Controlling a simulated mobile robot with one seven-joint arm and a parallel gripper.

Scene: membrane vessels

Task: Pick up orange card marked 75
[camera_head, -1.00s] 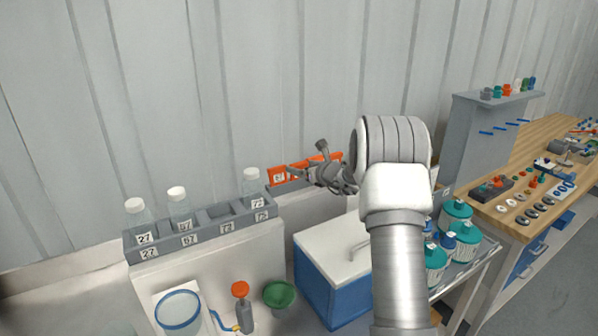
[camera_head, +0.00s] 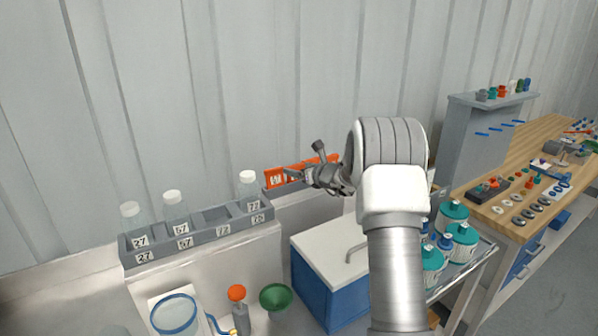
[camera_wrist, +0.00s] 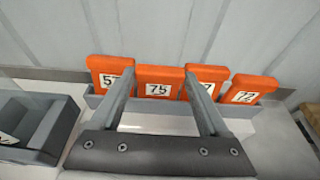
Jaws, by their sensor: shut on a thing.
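The orange card marked 75 (camera_wrist: 158,72) stands upright in a grey holder (camera_wrist: 245,112), in a row with other orange cards. My gripper (camera_wrist: 159,80) has one finger at each side edge of this card and is shut on it. The card's lower part is still at the holder. In the head view, my gripper (camera_head: 293,174) reaches the row of orange cards (camera_head: 274,180) by the wall and partly hides it.
Card 57 (camera_wrist: 104,66) stands close left of the held card. A partly hidden card (camera_wrist: 206,76) and card 72 (camera_wrist: 250,86) stand to its right. In the head view, a grey bottle rack (camera_head: 200,235) stands left of the cards, and a blue cooler (camera_head: 318,290) below.

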